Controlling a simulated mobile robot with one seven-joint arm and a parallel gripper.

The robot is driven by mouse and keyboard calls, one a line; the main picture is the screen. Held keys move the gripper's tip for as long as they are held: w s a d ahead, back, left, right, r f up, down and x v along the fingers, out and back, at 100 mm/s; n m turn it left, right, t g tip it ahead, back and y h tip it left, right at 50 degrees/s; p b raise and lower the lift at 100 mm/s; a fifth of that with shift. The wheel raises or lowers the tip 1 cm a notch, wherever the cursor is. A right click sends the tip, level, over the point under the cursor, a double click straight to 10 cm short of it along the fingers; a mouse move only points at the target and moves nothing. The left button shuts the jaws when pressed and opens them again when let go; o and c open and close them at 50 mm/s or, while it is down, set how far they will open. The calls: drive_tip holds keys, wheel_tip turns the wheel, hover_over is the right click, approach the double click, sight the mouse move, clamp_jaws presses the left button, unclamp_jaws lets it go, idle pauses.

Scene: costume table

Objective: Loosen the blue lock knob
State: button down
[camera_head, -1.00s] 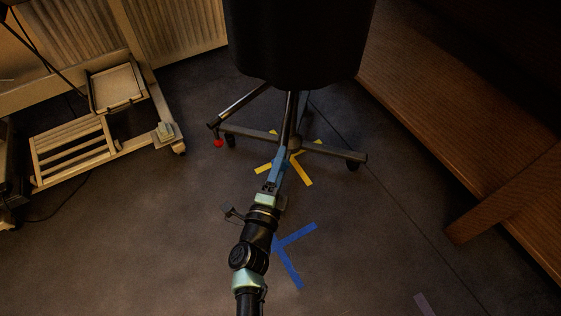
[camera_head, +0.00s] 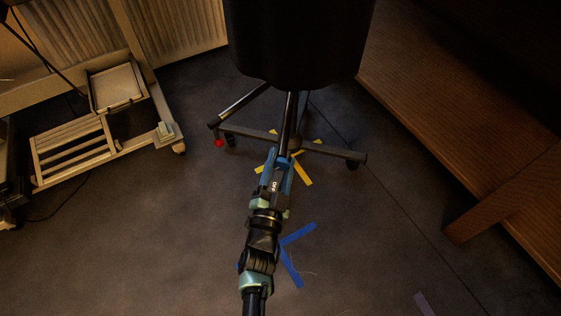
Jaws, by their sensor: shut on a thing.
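My gripper (camera_head: 279,156) reaches forward to the lower part of the dark stand's pole (camera_head: 290,112). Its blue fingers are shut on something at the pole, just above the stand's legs. The blue lock knob cannot be made out apart from the blue fingers; the gripper covers that spot. The stand (camera_head: 300,45) carries a large black body at the top and is upright.
Yellow tape (camera_head: 304,176) and blue tape (camera_head: 296,236) mark the floor. A wheeled wooden rack (camera_head: 75,150) is left, a wooden bench (camera_head: 450,110) right.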

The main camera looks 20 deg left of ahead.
drive_tip(key=n+y, duration=0.1)
drive_tip(key=n, duration=0.8)
drive_tip(key=n+y, duration=0.1)
drive_tip(key=n, duration=0.3)
drive_tip(key=shift+n+g+y, duration=0.3)
drive_tip(key=n+y, duration=0.1)
drive_tip(key=n, duration=0.6)
drive_tip(key=shift+g, duration=0.4)
drive_tip(key=n, duration=0.6)
drive_tip(key=shift+g, duration=0.4)
drive_tip(key=shift+c, duration=1.5)
unclamp_jaws()
drive_tip(key=shift+s, duration=0.1)
